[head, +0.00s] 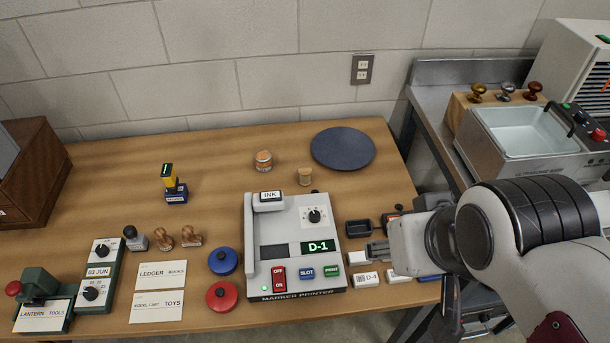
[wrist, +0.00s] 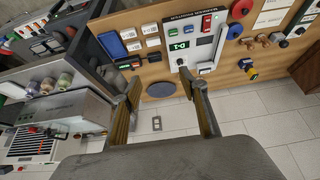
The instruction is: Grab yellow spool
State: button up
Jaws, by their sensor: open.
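A small spool-shaped thing (head: 305,177) with a yellowish-tan body stands upright on the wooden table in the head view, just left of the dark round plate. Its exact colour is hard to tell. A wider brown and orange spool or jar (head: 263,160) stands to its left.
The dark plate (head: 343,148) lies at the back right. The marker printer (head: 296,260) stands in front of the tan spool. A yellow and blue stamp (head: 175,188) is further left. A metal side bench (head: 440,105) with a tank (head: 520,130) is at the right. The back table is mostly clear.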

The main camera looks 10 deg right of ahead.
dwell(0.3)
jog(key=w+d+r+n+t+h, duration=0.1)
jog(key=w+d, duration=0.2)
jog(key=w, duration=0.7)
jog(key=w+d+t+h, duration=0.15)
jog(key=w+d, duration=0.25)
jog(key=w, duration=0.6)
jog(key=w+f+n+t+y, duration=0.1)
jog(key=w+f+n, duration=0.1)
jog(key=w, duration=0.5)
jog(key=w+f+n+t+y, duration=0.1)
jog(key=w+f, duration=0.2)
jog(key=w, duration=0.4)
jog(key=w+f+n+y, duration=0.1)
jog(key=w+f, duration=0.3)
jog(key=w, duration=0.1)
jog(key=n+y, duration=0.4)
jog(key=y, duration=0.5)
send_near(305, 176)
jog(key=shift+g, duration=0.35)
jog(key=w, duration=0.4)
jog(key=shift+w+a+f, duration=0.1)
jog(key=shift+a+f, duration=0.35)
